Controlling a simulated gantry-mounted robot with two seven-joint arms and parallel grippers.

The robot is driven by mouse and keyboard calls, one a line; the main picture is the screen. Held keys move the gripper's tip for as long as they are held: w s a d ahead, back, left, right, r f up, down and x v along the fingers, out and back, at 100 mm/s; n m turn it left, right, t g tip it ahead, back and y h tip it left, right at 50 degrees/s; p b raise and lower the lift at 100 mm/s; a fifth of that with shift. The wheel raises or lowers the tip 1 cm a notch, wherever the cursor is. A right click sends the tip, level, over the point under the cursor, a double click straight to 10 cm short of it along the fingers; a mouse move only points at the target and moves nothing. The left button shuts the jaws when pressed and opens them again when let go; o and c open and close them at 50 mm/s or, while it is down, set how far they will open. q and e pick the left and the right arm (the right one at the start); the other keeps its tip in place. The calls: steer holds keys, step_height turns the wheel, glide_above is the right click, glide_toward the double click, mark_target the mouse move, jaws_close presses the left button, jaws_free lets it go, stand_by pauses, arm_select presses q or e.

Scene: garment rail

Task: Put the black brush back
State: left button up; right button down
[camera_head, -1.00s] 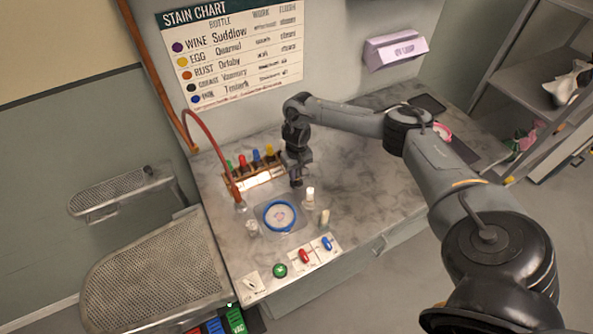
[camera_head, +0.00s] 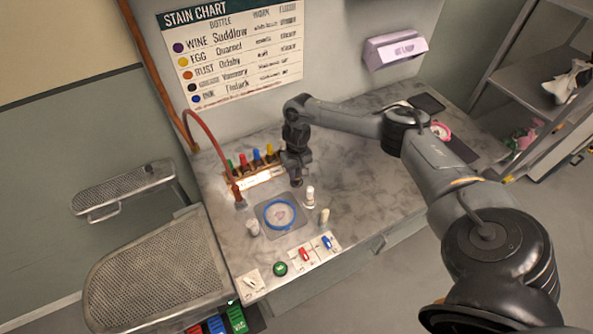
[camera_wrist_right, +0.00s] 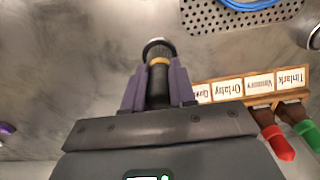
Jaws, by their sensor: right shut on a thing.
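My right gripper (camera_head: 296,180) hangs over the counter, just right of the bottle rack. In the right wrist view my right gripper (camera_wrist_right: 158,92) is shut on the black brush (camera_wrist_right: 158,62), which has a dark body, a gold band and a pale-edged dark end pointing away from the fingers. In the head view the brush shows only as a small dark shape below the gripper, and I cannot tell whether it touches the counter. My left gripper is not in view.
A wooden rack (camera_head: 239,184) holds several coloured-top bottles. A blue hoop (camera_head: 265,222) lies on a perforated plate, with a white-capped bottle (camera_head: 310,197), a pale small piece (camera_head: 324,216) and a jar (camera_head: 253,228) around it. Colour-marked controls line the front edge.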

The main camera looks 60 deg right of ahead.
stand_by(0.3)
steer(key=c, duration=0.5)
jaws_free()
steer(key=shift+r, duration=0.1)
steer(key=shift+r+p, duration=1.1)
steer(key=shift+p, duration=0.4)
steer(key=shift+r+p, duration=1.35)
steer(key=shift+p, duration=0.3)
steer(key=shift+r+p, duration=1.2)
steer(key=shift+p, duration=0.25)
